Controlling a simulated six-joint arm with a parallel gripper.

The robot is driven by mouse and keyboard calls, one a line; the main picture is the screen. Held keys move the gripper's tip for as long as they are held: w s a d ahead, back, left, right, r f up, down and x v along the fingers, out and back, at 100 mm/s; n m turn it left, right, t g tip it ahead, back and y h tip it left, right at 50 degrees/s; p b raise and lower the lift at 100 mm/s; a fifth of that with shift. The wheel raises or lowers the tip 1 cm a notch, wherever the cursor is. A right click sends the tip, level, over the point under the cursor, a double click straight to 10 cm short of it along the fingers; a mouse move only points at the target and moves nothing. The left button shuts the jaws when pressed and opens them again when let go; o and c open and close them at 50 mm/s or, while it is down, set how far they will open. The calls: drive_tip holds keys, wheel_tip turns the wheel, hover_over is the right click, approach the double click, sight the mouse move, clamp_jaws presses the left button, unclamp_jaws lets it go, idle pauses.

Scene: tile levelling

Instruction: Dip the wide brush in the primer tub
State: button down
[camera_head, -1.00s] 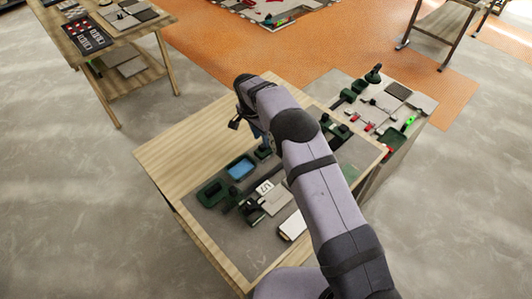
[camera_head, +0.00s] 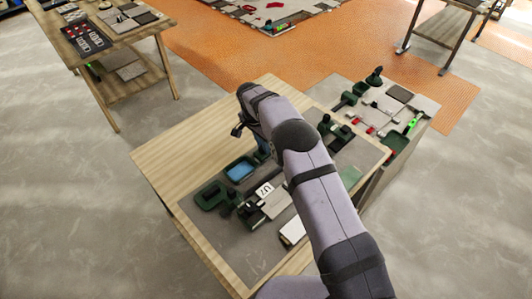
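A dark green tub with blue contents (camera_head: 240,170) stands on the grey inset of the wooden workbench, seemingly the primer tub. My gripper (camera_head: 238,131) is a small dark shape hanging below the bend of my arm, beyond the blue-filled tub and above the bench. Whether its fingers are open or shut is too small to see. A small blue piece (camera_head: 262,143) shows beside my arm, close to the gripper; I cannot tell what it is. I cannot make out the wide brush; it may be hidden by my arm.
A dark green tray (camera_head: 210,195) lies left of the tub. A white card with dark marks (camera_head: 265,190), grey tiles and dark green holders crowd the bench front. Tools and tiles fill the right side beyond my arm. Bare wood (camera_head: 185,150) lies at the back left.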

drive_tip(key=shift+r, duration=0.1)
idle(0.3)
drive_tip(key=shift+r+p, duration=2.1)
drive_tip(key=shift+r, duration=1.9)
drive_tip(key=shift+a+f, duration=0.1)
drive_tip(key=shift+s+a+f, duration=0.1)
drive_tip(key=shift+a, duration=0.1)
drive_tip(key=s+a+r+n+b, duration=0.25)
drive_tip(key=s+a+r, duration=0.25)
drive_tip(key=a, duration=0.5)
drive_tip(key=s+d+f+m, duration=0.1)
drive_tip(key=s+d+m, duration=0.1)
drive_tip(key=s, duration=0.1)
drive_tip(key=shift+d+f+m+b, duration=0.2)
drive_tip(key=shift+f+m+b, duration=0.05)
drive_tip(key=shift+f+b, duration=0.1)
